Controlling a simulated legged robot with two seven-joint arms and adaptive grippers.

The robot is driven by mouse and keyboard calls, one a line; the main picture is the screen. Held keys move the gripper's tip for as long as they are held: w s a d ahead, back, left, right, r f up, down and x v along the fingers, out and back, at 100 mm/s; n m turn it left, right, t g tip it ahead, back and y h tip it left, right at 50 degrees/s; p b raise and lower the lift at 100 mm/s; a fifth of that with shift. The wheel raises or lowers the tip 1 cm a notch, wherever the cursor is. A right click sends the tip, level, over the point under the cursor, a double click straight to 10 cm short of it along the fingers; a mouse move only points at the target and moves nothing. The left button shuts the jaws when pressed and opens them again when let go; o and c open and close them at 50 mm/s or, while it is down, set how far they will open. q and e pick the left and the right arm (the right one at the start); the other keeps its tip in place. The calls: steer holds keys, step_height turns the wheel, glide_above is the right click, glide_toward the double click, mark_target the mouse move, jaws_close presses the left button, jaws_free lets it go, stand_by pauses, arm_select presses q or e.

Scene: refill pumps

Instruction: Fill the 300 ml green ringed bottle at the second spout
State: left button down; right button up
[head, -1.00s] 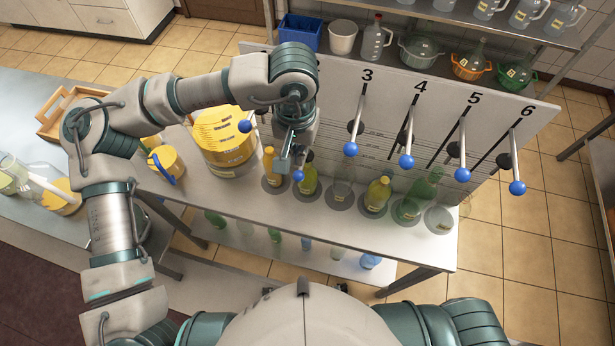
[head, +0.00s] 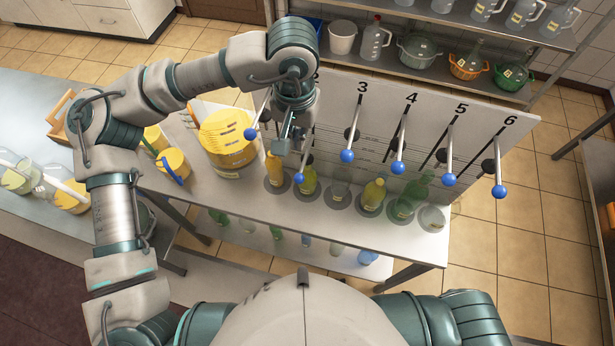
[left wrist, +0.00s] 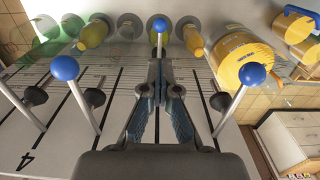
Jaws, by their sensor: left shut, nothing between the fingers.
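A yellow-green bottle (head: 309,182) stands upright on the counter at the second position, partly behind the second lever's blue knob (head: 299,178). I cannot make out its rings or volume mark. It also shows behind that knob in the left wrist view (left wrist: 154,38). The second knob hangs lower than its neighbours, so that lever is down. My left gripper (head: 281,148) is shut and empty, above and slightly left of the second knob, apart from it. In the left wrist view the closed fingers (left wrist: 160,75) point toward that knob (left wrist: 161,24). My right gripper is out of view.
Other blue-knobbed levers flank it: the first (head: 250,133) and third (head: 347,155) are closest. An orange-yellow bottle (head: 274,168), a yellow bottle (head: 373,194) and a green bottle (head: 411,196) stand along the counter. A large yellow container (head: 227,145) stands left.

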arm_select(q)
step_height(320, 180, up, 3)
steer(key=shift+f+p, duration=0.2)
steer(key=shift+p, duration=0.5)
steer(key=c, duration=1.9)
jaws_free()
steer(key=o, duration=0.5)
step_height(320, 180, up, 19)
steer(key=p, duration=0.8)
